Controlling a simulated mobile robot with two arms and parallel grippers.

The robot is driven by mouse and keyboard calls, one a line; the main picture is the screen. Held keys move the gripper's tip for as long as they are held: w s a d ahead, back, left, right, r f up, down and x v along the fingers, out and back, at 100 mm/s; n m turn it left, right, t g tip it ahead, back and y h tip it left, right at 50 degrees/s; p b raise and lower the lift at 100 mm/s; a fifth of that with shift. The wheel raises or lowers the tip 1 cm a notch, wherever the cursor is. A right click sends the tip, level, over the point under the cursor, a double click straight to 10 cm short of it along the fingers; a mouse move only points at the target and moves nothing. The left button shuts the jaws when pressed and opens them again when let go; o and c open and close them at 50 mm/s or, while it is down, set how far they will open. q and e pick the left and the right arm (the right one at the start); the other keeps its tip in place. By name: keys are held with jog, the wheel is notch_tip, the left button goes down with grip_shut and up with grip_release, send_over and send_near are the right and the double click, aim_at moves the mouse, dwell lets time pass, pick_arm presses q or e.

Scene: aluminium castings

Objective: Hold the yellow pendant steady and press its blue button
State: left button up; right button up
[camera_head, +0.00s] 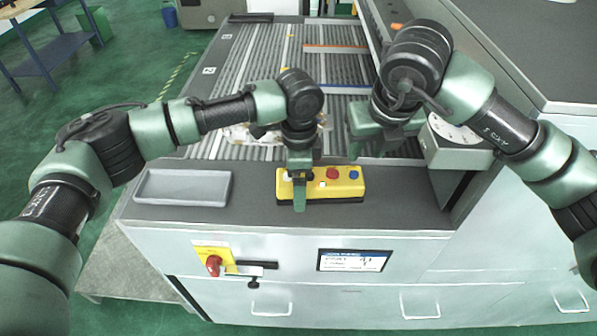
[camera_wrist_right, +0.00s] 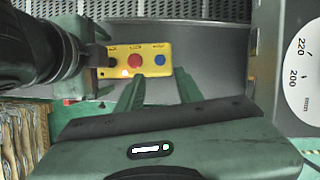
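The yellow pendant (camera_head: 345,188) lies on the dark front ledge of the machine, with a red button (camera_head: 332,174) and a blue button (camera_head: 353,175) facing up. In the right wrist view the pendant (camera_wrist_right: 150,48) shows its red button (camera_wrist_right: 135,61) and blue button (camera_wrist_right: 160,60) uncovered. My left gripper (camera_head: 299,188) points down around the pendant's left part, one finger across its front side; the far finger is mostly hidden, but it looks closed on the pendant. My right gripper (camera_head: 373,150) is above and behind the pendant, empty, its fingers (camera_wrist_right: 158,80) apart.
A grey tray (camera_head: 183,203) sits left of the pendant on the ledge. A white dial housing (camera_head: 452,150) stands close to the right of my right gripper. A ribbed bed (camera_head: 240,65) lies behind. The ledge right of the pendant is clear.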

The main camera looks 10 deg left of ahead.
pick_arm(q)
jog(key=shift+f, duration=0.1)
jog(key=c, duration=2)
grip_shut()
pick_arm(e)
grip_shut()
